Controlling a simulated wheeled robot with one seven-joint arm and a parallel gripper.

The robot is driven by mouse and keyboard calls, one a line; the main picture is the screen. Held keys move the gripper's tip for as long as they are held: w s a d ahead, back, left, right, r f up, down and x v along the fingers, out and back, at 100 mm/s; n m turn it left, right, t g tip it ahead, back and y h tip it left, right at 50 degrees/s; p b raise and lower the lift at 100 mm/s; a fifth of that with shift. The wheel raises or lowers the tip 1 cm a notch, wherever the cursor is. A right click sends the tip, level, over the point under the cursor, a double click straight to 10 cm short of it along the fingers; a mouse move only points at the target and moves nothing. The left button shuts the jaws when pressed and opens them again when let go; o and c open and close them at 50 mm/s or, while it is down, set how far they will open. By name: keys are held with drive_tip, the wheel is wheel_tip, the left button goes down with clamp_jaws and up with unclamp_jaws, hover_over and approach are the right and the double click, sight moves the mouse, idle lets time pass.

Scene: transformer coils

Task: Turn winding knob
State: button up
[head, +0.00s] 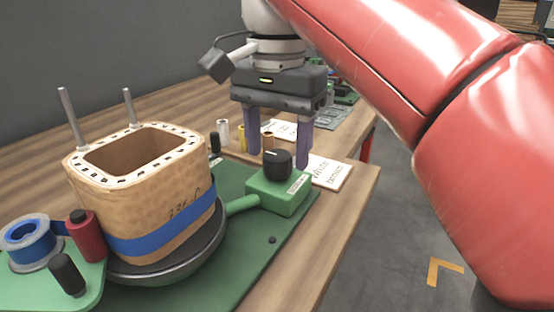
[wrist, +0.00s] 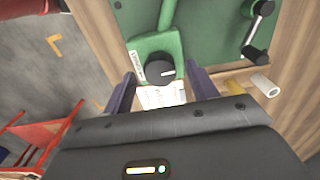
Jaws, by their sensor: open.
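The winding knob (head: 278,163) is a black round knob with a pale pointer line, on top of a green box (head: 279,190) at the right end of the green plate. In the wrist view the knob (wrist: 160,71) lies ahead of my gripper, between the lines of the two fingers. My gripper (head: 279,160) has purple fingers pointing down. It is open and empty, with the fingers apart on either side of the knob in the head view. In the wrist view the fingertips (wrist: 161,75) are clear of the knob, and I see no contact. Exact height cannot be told.
A tan coil (head: 150,205) with a blue band stands on a dark round plate, with two metal rods rising at its back. Blue tape (head: 28,242) and a red spool (head: 85,237) sit at left. Small spools and a white card (head: 330,172) lie near the gripper.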

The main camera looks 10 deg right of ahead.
drive_tip(key=shift+f, duration=0.6)
drive_tip(key=c, duration=1)
